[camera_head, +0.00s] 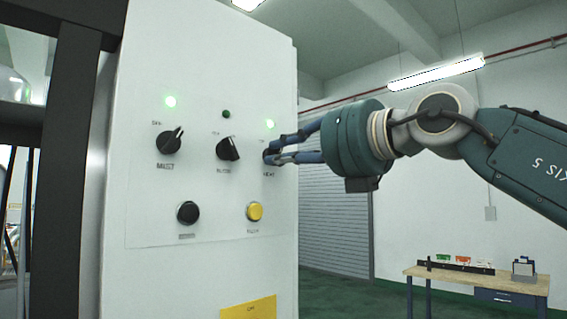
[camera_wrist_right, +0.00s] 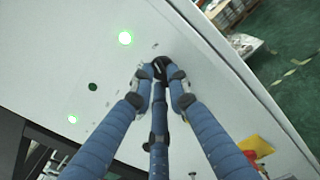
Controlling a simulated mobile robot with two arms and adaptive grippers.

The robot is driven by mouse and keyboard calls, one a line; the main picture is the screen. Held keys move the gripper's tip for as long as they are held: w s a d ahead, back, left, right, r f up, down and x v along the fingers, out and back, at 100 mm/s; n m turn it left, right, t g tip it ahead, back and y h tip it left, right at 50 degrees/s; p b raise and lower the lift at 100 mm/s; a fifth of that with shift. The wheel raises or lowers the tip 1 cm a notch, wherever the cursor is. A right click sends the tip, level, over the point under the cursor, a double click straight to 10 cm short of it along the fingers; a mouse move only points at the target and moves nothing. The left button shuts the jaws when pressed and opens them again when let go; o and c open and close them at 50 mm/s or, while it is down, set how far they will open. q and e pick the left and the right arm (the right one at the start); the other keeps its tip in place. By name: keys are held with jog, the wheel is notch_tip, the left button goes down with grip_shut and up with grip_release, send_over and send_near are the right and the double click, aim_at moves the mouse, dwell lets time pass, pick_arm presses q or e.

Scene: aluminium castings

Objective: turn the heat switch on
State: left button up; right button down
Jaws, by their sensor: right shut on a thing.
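The heat switch is a black knob (camera_wrist_right: 159,68) at the right end of the upper row on a white control panel (camera_head: 215,200). In the head view my fingers mostly cover it, just above its label. My right gripper (camera_head: 272,153) reaches in from the right with its blue fingers shut on the knob. In the right wrist view the fingertips (camera_wrist_right: 160,80) close around the knob from several sides. The green lamp (camera_head: 269,124) above the heat switch is lit. The knob's exact angle is hidden. My left gripper is not in view.
Two other black knobs, left (camera_head: 169,141) and middle (camera_head: 228,149), share the row. The left lamp (camera_head: 170,102) is lit, the middle one (camera_head: 226,114) dark. Below are a black button (camera_head: 188,212) and a yellow button (camera_head: 255,212). A workbench (camera_head: 470,278) stands far right.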

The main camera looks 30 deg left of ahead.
jog(key=shift+d+r+m, duration=0.1)
jog(key=shift+r+m, duration=0.15)
jog(key=shift+m, duration=0.65)
jog(key=shift+r+b, duration=0.1)
jog(key=shift+b, duration=0.2)
jog(key=c, duration=1.7)
grip_release()
jog(key=shift+w, duration=0.1)
jog(key=shift+f, duration=0.2)
jog(key=v, duration=1.2)
